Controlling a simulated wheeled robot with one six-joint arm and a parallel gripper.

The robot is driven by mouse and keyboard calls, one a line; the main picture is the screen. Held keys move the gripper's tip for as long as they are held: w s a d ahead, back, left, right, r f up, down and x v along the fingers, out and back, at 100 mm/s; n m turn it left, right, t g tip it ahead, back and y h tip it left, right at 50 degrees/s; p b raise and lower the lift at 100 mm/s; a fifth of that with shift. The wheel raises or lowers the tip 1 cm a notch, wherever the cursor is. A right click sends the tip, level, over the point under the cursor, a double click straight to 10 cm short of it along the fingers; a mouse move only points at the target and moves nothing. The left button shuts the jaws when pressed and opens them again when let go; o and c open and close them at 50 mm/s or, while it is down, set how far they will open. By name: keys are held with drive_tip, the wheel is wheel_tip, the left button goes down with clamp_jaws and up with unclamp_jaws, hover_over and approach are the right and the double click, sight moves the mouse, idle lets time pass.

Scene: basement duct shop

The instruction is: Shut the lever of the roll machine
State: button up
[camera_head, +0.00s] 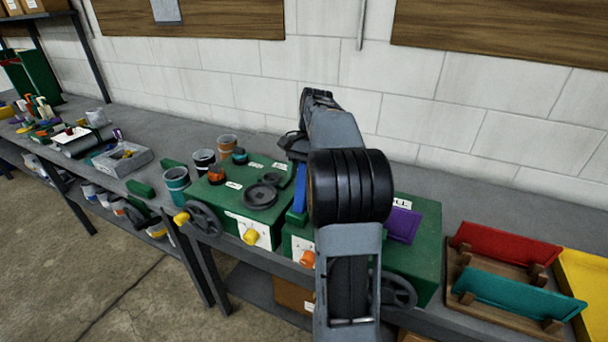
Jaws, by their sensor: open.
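The roll machine (418,250) is the green box on the bench, right of centre; its label (400,203) shows only its last letters. A purple plate (403,225) tilts up on its top. A blue upright piece (300,188) stands at its left end; I cannot tell which of the two is the lever. An orange knob (307,258) and a grey handwheel (398,291) are on its front. My arm hides its middle. My gripper (291,143) shows only as a dark part beyond my arm, above the blue piece; it is open, its fingertips mostly hidden.
A second green machine (228,190) with a black disc and handwheel stands to the left. Cups (176,182) stand beside it, and a grey tray (122,160) further left. Red (505,245) and teal (515,293) plates stand in a wooden rack at right. A block wall rises behind.

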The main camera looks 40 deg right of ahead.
clamp_jaws()
idle(0.4)
